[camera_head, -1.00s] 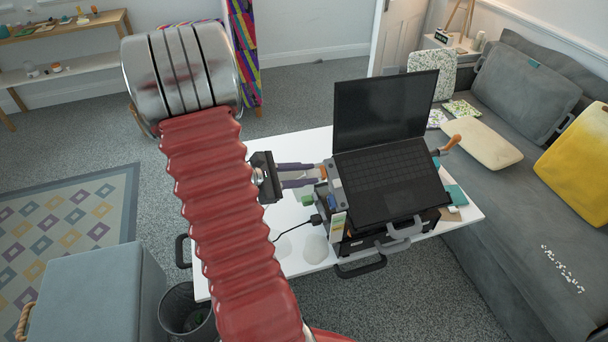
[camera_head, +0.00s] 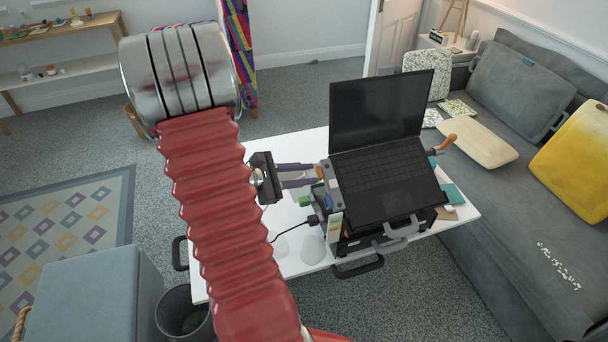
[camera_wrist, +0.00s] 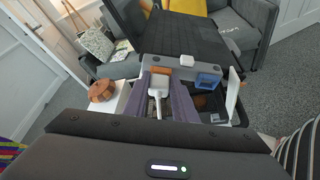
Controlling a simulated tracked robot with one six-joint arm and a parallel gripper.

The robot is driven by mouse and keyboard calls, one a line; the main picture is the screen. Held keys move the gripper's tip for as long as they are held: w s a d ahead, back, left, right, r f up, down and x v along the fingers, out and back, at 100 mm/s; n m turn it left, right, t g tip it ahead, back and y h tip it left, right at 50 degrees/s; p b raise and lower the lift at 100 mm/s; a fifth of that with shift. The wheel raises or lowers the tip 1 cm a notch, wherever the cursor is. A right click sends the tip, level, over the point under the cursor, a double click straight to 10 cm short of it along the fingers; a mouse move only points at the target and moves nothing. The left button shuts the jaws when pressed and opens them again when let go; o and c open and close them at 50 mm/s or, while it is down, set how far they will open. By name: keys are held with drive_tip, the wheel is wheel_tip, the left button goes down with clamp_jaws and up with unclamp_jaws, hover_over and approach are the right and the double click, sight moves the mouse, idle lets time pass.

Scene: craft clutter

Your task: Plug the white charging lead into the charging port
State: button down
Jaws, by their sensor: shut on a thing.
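The white charging lead (camera_wrist: 158,84) shows in the wrist view, its pale plug between the two purple fingers of my gripper (camera_wrist: 164,92). My gripper is shut on it, with the plug end pointing towards the laptop's side. In the head view my gripper (camera_head: 318,175) reaches right to the left side of the open black laptop (camera_head: 382,180). A grey strip (camera_wrist: 178,68) along the laptop's side carries an orange piece (camera_wrist: 160,72) just ahead of the plug and a blue piece (camera_wrist: 208,80) to the right. I cannot tell which opening is the charging port, nor whether the plug touches it.
The laptop stands on a black case on a white table (camera_head: 225,282). A black cable with a plug (camera_head: 312,221), a green piece (camera_head: 305,201) and a pale domed thing (camera_head: 313,248) lie left of it. A screwdriver-like orange handle (camera_head: 449,140) sticks out at right. A grey sofa stands beyond.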

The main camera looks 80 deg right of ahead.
idle(0.3)
drive_tip(key=c, duration=1.4)
unclamp_jaws()
drive_tip(key=shift+o, duration=0.2)
drive_tip(key=v, duration=1.3)
drive_tip(key=shift+w+a, duration=0.2)
drive_tip(key=shift+w, duration=0.05)
drive_tip(key=shift+r, duration=0.1)
